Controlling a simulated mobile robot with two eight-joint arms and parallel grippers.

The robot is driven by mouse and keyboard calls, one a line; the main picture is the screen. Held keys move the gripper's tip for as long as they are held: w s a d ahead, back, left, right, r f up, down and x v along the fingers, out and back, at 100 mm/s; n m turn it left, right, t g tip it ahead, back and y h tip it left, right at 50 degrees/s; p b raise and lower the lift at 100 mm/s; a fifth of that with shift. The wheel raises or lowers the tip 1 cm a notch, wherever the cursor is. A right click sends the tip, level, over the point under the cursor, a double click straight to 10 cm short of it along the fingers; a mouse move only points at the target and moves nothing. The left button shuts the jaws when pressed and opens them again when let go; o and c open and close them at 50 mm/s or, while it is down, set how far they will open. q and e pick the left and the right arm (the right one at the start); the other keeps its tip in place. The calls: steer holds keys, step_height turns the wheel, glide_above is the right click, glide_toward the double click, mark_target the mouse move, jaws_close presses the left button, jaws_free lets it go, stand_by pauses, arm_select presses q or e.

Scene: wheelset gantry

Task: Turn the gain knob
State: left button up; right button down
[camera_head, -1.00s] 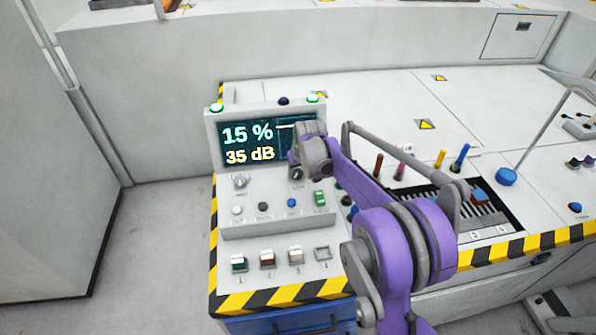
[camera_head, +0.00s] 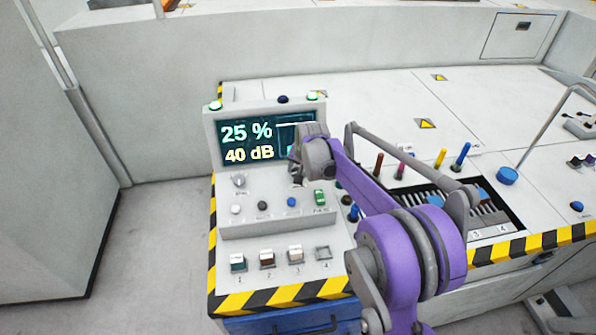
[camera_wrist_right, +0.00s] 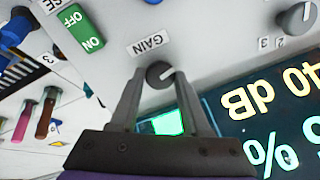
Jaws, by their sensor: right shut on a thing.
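The gain knob (camera_wrist_right: 160,74) is a small dark grey round knob with a white mark, beside the GAIN label on the console panel. In the right wrist view my right gripper (camera_wrist_right: 158,82) has its two fingers on either side of the knob, shut on it. In the head view my right gripper (camera_head: 297,172) is over the panel just below the screen, and its wrist hides the knob. The screen (camera_head: 247,142) reads 25 % and 40 dB. My left gripper is in neither view.
Another knob (camera_head: 239,181) sits at the panel's left. Below are small buttons (camera_head: 263,206) and a green ON/OFF switch (camera_head: 319,197). Coloured-handled tools (camera_head: 462,156) stand to the right of my arm. A blue round object (camera_head: 507,175) lies farther right.

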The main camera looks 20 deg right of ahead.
steer(key=m, duration=0.4)
steer(key=shift+m+b, duration=0.3)
steer(key=m, duration=0.3)
steer(key=shift+m+t, duration=0.3)
steer(key=m, duration=0.4)
steer(key=shift+h+b, duration=0.3)
steer(key=shift+b, duration=0.05)
steer(key=shift+m, duration=2.2)
steer(key=shift+c, duration=1.9)
jaws_free()
steer(key=shift+s, duration=0.1)
steer(key=v, duration=1)
steer(key=shift+s+a+r, duration=0.2)
steer(key=shift+a+r, duration=0.05)
steer(key=shift+r, duration=0.05)
